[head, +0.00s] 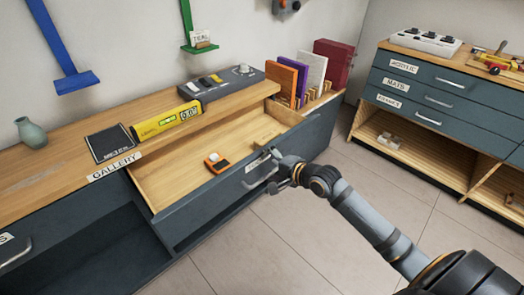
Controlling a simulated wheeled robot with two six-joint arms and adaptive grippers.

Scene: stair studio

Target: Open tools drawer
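A dark drawer (222,192) under the wooden counter is pulled out, and its light wooden inside (180,178) shows. A label (257,162) on its front is too small and partly covered to read. Its metal handle (258,183) is on the right part of the front. My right gripper (275,184) is at the right end of this handle, its arm coming from the lower right. Whether its fingers are closed around the handle is unclear. My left gripper is out of view.
An orange tool (217,163) and a tan block lie in the drawer. A second cabinet (438,95) is at the right. Tiled floor between is clear.

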